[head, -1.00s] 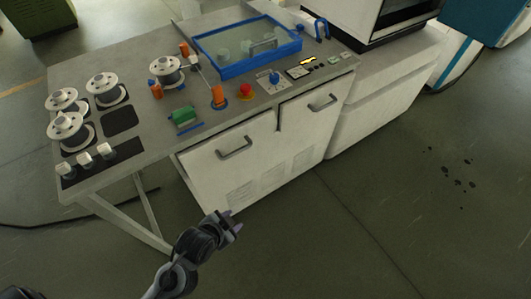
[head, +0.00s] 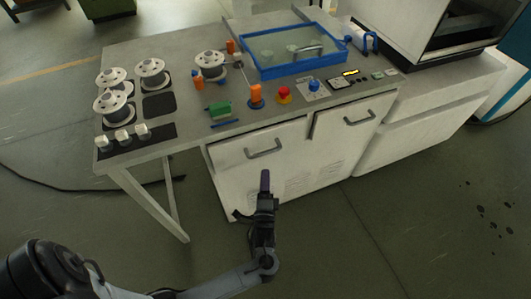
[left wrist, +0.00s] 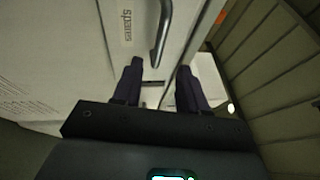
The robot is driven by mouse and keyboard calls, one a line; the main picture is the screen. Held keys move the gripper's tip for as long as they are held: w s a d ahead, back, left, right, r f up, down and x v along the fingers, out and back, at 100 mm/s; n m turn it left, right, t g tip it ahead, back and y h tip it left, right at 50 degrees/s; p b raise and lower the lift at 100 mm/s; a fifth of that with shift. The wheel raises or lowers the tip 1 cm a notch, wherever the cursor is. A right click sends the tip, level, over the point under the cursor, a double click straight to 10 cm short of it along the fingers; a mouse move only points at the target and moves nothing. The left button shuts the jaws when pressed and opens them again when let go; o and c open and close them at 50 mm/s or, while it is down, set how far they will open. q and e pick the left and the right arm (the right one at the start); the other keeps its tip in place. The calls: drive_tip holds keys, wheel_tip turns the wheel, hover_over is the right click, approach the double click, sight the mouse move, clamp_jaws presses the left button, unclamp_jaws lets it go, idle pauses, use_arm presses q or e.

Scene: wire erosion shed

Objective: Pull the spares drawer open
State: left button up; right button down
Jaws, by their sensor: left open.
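The spares drawer is the pale front with the word "spares" (left wrist: 127,25) printed beside its grey bar handle (left wrist: 163,30) in the left wrist view. In the head view, the left pale front (head: 225,155) of the bench has a matching handle (head: 264,149). My left gripper (head: 265,185) is just below this handle in the head view. In the left wrist view its two dark purple fingers (left wrist: 158,80) are apart, with nothing between them. The handle end lies beyond the fingertips, with no contact visible. My right gripper is not in view.
A second front with its own handle (head: 359,117) is to the right. A bench leg (head: 150,204) stands left. Floor in front is clear.

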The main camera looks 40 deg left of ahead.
sight(265, 153)
use_arm(q)
drive_tip(key=b+x, duration=0.1)
drive_tip(key=x, duration=0.9)
drive_tip(key=shift+a+b, duration=0.1)
drive_tip(key=shift+b, duration=0.25)
drive_tip(key=shift+c, duration=0.3)
clamp_jaws()
